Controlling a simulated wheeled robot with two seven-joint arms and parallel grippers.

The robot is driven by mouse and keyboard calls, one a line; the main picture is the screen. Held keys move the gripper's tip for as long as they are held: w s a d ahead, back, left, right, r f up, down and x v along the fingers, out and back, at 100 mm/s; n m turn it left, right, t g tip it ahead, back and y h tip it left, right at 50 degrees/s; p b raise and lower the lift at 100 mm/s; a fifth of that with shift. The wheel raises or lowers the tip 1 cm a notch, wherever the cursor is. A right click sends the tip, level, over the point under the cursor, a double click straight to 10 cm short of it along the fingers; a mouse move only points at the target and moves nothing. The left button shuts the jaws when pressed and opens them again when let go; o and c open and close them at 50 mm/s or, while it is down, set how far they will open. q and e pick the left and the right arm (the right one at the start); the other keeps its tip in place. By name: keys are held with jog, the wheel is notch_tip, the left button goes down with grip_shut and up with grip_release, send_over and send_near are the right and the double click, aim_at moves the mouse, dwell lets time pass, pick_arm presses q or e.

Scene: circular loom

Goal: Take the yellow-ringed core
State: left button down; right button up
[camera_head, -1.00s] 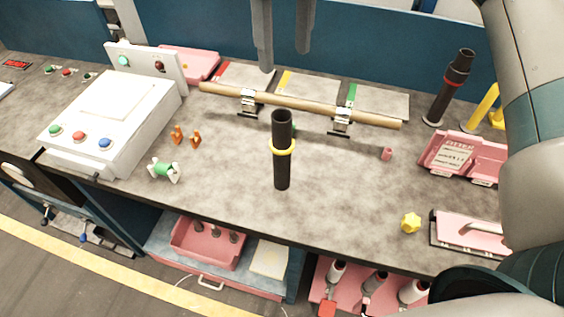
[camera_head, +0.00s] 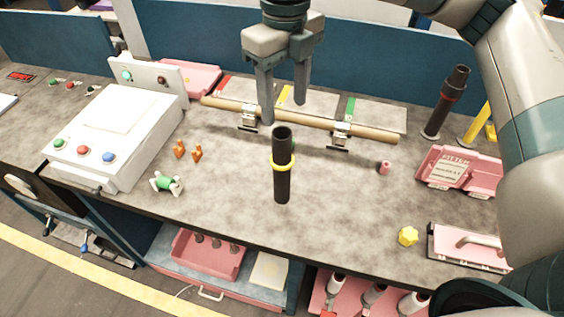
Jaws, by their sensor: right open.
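The yellow-ringed core (camera_head: 282,183) is a dark upright tube with a yellow ring around its middle. It stands on the bench near the centre of the head view. My right gripper (camera_head: 284,112) hangs above and behind it in the picture, fingers pointing down. Its fingers are apart with nothing between them. The left fingertip shows close to the core's top edge; whether they touch cannot be told, but they look apart. My left gripper is not in view.
A long brown roll (camera_head: 300,119) lies on metal holders behind the core. A white control box (camera_head: 113,130) is at left, a pink tray (camera_head: 459,167) at right. Bench around the core is clear.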

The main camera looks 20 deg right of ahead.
aim_at(282, 133)
notch_tip(282, 133, down, 6)
jog(key=shift+r+p, duration=0.1)
jog(key=shift+p, duration=0.9)
jog(key=f+p, duration=0.2)
jog(key=shift+s+a+p, duration=0.2)
jog(key=shift+a+p, duration=0.1)
jog(key=shift+p, duration=0.05)
notch_tip(282, 133, down, 3)
jog(key=shift+f+p, duration=0.15)
jog(key=shift+p, duration=0.55)
